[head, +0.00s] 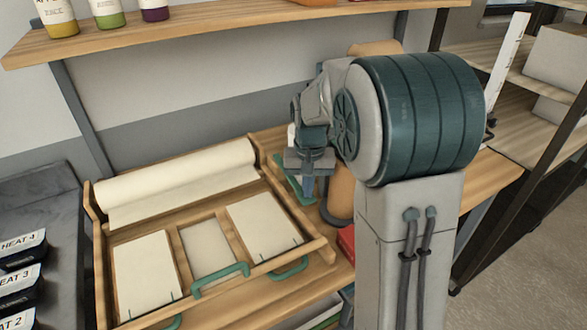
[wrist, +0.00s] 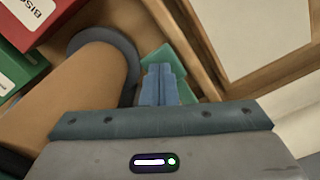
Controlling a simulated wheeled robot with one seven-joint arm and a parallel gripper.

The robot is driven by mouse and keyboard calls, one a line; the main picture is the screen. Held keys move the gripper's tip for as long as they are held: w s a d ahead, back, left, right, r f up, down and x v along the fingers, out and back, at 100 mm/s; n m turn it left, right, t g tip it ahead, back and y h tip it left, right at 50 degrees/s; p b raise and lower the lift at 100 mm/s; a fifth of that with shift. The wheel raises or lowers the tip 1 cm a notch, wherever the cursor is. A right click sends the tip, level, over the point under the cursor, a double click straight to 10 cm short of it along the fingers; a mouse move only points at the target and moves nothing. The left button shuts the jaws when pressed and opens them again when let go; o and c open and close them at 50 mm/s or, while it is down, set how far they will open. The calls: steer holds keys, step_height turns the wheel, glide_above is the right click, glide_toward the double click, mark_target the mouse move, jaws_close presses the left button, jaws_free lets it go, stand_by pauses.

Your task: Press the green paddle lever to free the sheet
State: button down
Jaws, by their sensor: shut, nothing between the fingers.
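The green paddle lever (wrist: 182,66) lies right under my fingertips in the wrist view, partly covered by them. In the head view a green strip of it (head: 294,188) shows beside my gripper (head: 308,190), just right of the wooden tray. My gripper's blue fingers (wrist: 160,72) are shut with nothing between them and point down at the paddle. I cannot tell whether they touch it. A cream paper sheet on a roll (head: 180,182) lies along the back of the tray.
The wooden tray (head: 318,244) holds flat cream sheets in compartments and has green handles (head: 220,278) at its front. A brown cylinder (wrist: 75,95) with a dark rim stands close left of my fingers in the wrist view. Red and green boxes (wrist: 40,22) lie beyond it.

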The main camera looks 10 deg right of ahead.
step_height(320, 180, up, 9)
steer(key=p, duration=0.6)
steer(key=shift+f, duration=0.1)
stand_by(0.3)
steer(key=s+r+n+t, duration=0.1)
steer(key=s+r, duration=0.1)
steer(key=s, duration=0.8)
steer(key=s+r+n+t, duration=0.1)
steer(key=s+r+t, duration=0.1)
steer(key=s, duration=0.9)
steer(key=shift+t, duration=0.3)
steer(key=shift+s+d, duration=0.1)
steer(key=shift+s, duration=0.05)
